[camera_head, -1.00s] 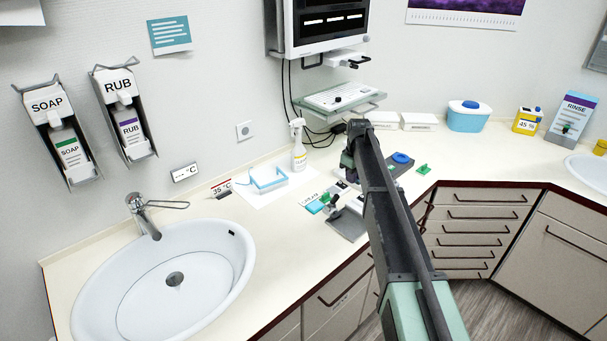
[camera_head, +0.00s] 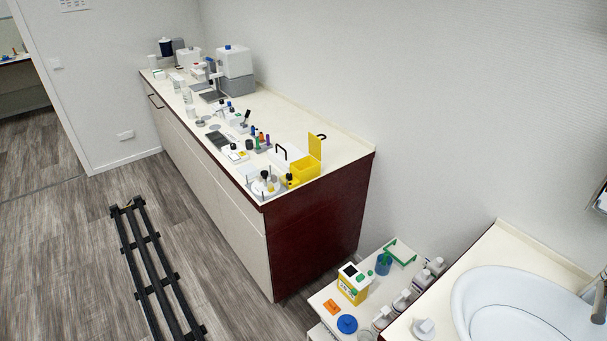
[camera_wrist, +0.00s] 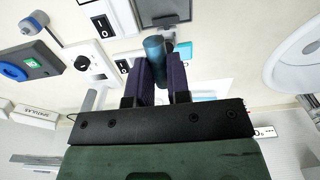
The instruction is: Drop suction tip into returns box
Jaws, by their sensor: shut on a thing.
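In the wrist view, my gripper (camera_wrist: 158,72) has its two dark purple fingers around a dark blue-teal cylinder (camera_wrist: 153,46). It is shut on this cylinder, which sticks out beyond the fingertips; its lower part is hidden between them. I cannot tell from its shape alone whether it is the suction tip. It shows above a pale counter with devices. My gripper is not in the head view. I cannot make out any box labelled returns; the head view shows a yellow open-lidded box (camera_head: 304,168) at the near end of the long counter.
In the wrist view, a switch box (camera_wrist: 98,22), a device with a blue ring (camera_wrist: 32,68) and a white basin (camera_wrist: 296,52) surround the gripper. The head view shows a low cart (camera_head: 318,300) with a yellow container (camera_head: 353,290), a sink (camera_head: 500,310) and open floor.

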